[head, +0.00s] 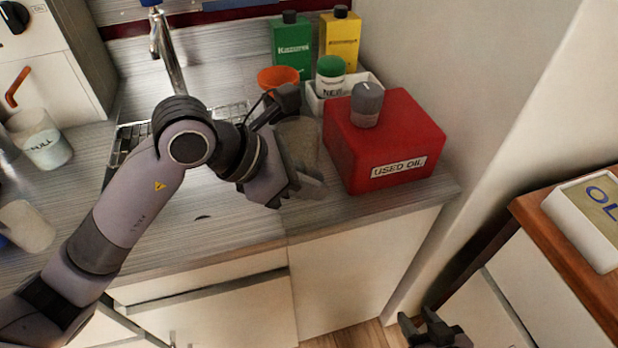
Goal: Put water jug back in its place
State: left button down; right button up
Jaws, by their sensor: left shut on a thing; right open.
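My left gripper (300,190) reaches over the counter from the left. It is shut on a clear, greyish container that looks like the water jug (303,135), just left of the red used-oil box. The fingers and wrist hide much of the jug, and I cannot tell whether its base touches the counter. My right gripper (428,322) is low at the bottom edge, in front of the counter, open and empty.
Behind stand a white tray (313,101), an orange cup (278,77), and green (291,48) and yellow (340,38) containers. The front counter (235,222) is mostly clear.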

pick_arm(q)
jog(key=shift+f, duration=0.15)
jog(key=c, duration=1.1)
grip_release()
jog(key=shift+c, duration=0.2)
jog(key=shift+r, duration=0.2)
jog(key=v, duration=1.2)
